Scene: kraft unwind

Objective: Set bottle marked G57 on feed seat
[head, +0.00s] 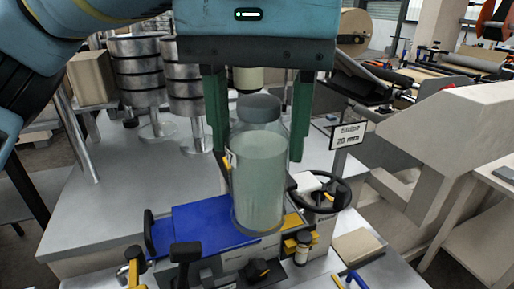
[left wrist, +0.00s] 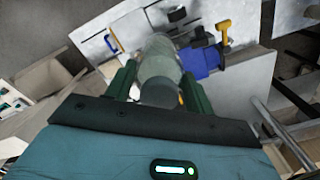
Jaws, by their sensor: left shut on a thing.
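A clear, pale green bottle (head: 259,185) with a grey cap (head: 259,107) stands upright between the green fingers of my left gripper (head: 258,152). The gripper comes from above and is shut on the bottle. The bottle's base is over the right end of a blue plate (head: 192,225) on a small fixture; I cannot tell whether it touches. A small label shows at its left edge, but no marking is readable. In the left wrist view the bottle (left wrist: 160,62) also lies between the fingers (left wrist: 158,72). I cannot clearly identify the feed seat. My right gripper is not in view.
A black handwheel (head: 325,196) and a sign (head: 347,136) reading 20 mm stand right of the bottle. Yellow and black handles (head: 135,268) rise in front. Stacked metal cylinders (head: 137,75) stand behind left. Grey table surface is clear left of the blue plate.

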